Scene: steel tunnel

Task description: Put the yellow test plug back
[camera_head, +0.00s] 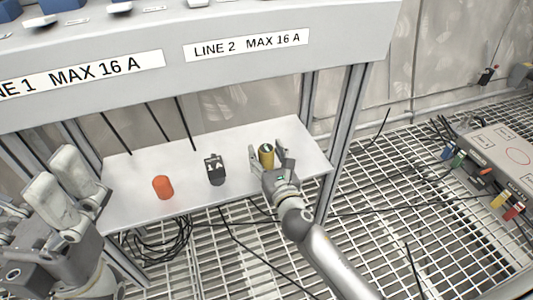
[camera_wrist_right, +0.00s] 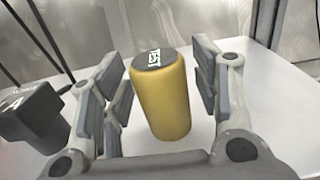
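The yellow test plug (camera_head: 266,157) stands upright on the right part of a white shelf (camera_head: 130,206). It is a yellow cylinder with a dark, lettered top, and it also shows in the right wrist view (camera_wrist_right: 163,100). My right gripper (camera_head: 269,153) is open around it, one finger on each side. In the right wrist view, a gap shows on the plug's right; the left finger is very close, and I cannot tell whether it touches. My left gripper (camera_head: 58,186) is open and empty at the shelf's left end.
A black plug (camera_head: 215,170) and an orange plug (camera_head: 163,187) stand on the shelf to the left. A panel labelled LINE 2 (camera_head: 246,45) overhangs the shelf's back. Black cables (camera_head: 165,240) hang below it. A grey box (camera_head: 500,150) with coloured connectors lies on the grating at right.

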